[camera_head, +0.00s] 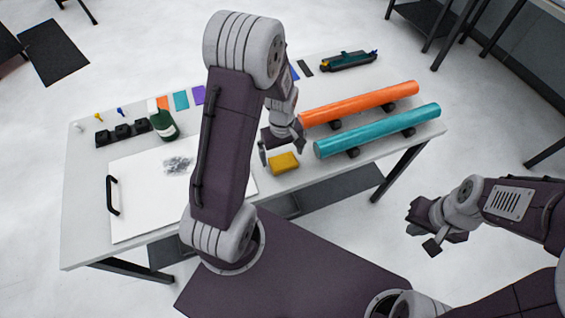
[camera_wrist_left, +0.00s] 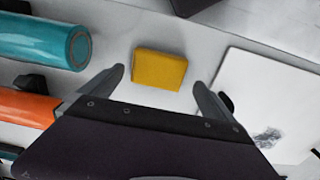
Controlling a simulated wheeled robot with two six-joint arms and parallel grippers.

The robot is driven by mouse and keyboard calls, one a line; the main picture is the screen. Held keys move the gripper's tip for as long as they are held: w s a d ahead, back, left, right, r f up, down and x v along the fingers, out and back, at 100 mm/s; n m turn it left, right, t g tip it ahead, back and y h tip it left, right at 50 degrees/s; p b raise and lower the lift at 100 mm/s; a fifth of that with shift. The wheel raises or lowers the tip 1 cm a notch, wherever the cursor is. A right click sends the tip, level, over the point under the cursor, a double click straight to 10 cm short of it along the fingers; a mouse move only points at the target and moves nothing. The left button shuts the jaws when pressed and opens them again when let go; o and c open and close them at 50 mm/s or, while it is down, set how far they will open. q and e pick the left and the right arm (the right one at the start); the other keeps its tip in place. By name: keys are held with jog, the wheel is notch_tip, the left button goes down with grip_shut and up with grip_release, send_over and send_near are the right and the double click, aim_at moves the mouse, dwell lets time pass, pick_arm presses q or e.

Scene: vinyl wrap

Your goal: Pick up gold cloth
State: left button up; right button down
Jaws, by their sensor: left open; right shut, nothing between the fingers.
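The gold cloth (camera_head: 284,162) is a small yellow-gold block lying on the table near its front edge. It also shows in the left wrist view (camera_wrist_left: 160,69), ahead of and between the two fingers. My left gripper (camera_head: 282,150) is open and empty, close to the cloth; in the left wrist view its fingertips (camera_wrist_left: 159,80) stand on either side with gaps, and I cannot tell the height above it. My right gripper (camera_head: 428,244) is shut and empty, off the table's front right side.
A teal roll (camera_head: 377,131) and an orange roll (camera_head: 358,103) lie on supports right of the cloth. A white board (camera_head: 140,190) with a black handle (camera_head: 111,195) lies to the left. A green bottle (camera_head: 163,125) and colour swatches stand behind it.

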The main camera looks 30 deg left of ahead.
aim_at(283, 161)
pick_arm(q)
jog(key=f, duration=0.3)
jog(key=shift+w+d+f, duration=0.15)
jog(key=shift+w+f, duration=0.05)
jog(key=shift+f, duration=0.1)
jog(key=shift+s, duration=0.1)
jog(key=c, duration=1.3)
jog(key=shift+r, duration=0.1)
jog(key=shift+r, duration=0.3)
jog(key=r, duration=0.4)
jog(key=shift+s+d, duration=0.15)
jog(key=shift+d, duration=0.15)
jog(key=s+d+r, duration=0.4)
jog(key=s+d, duration=0.1)
jog(key=s+d+r+p, duration=0.1)
jog(key=s+d+r, duration=0.1)
jog(key=d, duration=0.1)
jog(key=shift+s+d+r, duration=0.15)
